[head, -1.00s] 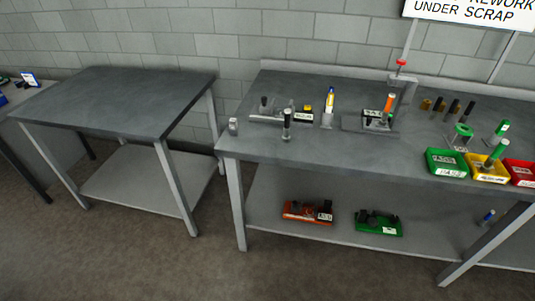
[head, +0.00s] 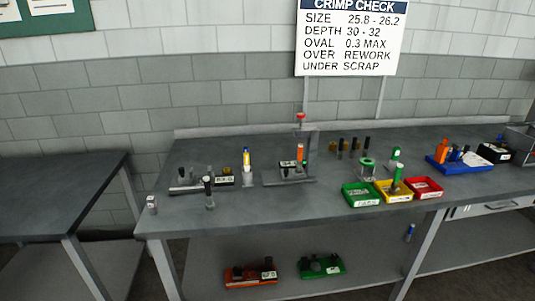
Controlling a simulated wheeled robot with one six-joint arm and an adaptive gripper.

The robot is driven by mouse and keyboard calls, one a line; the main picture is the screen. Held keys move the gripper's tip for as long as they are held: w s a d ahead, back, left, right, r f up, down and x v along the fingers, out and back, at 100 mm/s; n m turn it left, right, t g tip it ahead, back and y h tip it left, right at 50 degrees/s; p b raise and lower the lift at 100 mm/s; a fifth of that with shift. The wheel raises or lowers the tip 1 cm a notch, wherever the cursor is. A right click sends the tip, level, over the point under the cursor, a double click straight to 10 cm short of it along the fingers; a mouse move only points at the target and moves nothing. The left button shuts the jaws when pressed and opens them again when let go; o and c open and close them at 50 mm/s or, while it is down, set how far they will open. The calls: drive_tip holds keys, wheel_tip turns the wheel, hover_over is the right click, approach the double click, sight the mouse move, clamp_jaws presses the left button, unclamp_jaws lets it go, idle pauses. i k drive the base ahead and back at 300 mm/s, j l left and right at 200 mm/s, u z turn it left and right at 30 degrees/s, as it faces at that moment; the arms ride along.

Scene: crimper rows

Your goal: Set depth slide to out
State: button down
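A low grey fixture with a bar, a black knob and a labelled block (head: 224,181) sits at the left of the long grey workbench (head: 250,215). A second fixture (head: 291,172) stands to its right, with an upright post, a red knob (head: 300,116) on top and an orange-topped piece in it. I cannot tell which of these carries the depth slide, nor how it is set. A black-topped upright piece (head: 209,193) and a yellow-and-blue one (head: 246,162) stand near the left fixture. My gripper is not in view.
Green (head: 361,195), yellow (head: 393,191) and red (head: 423,188) bins line the bench front, with a blue tray (head: 459,163) further right. A sign (head: 350,36) reads depth 30 - 32. An empty table (head: 55,195) is at left. The lower shelf (head: 345,273) holds orange and green units.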

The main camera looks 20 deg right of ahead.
sight(286, 174)
drive_tip(key=i+z, duration=0.25)
drive_tip(key=i, duration=0.4)
drive_tip(key=i+z, duration=0.3)
drive_tip(key=i, duration=0.3)
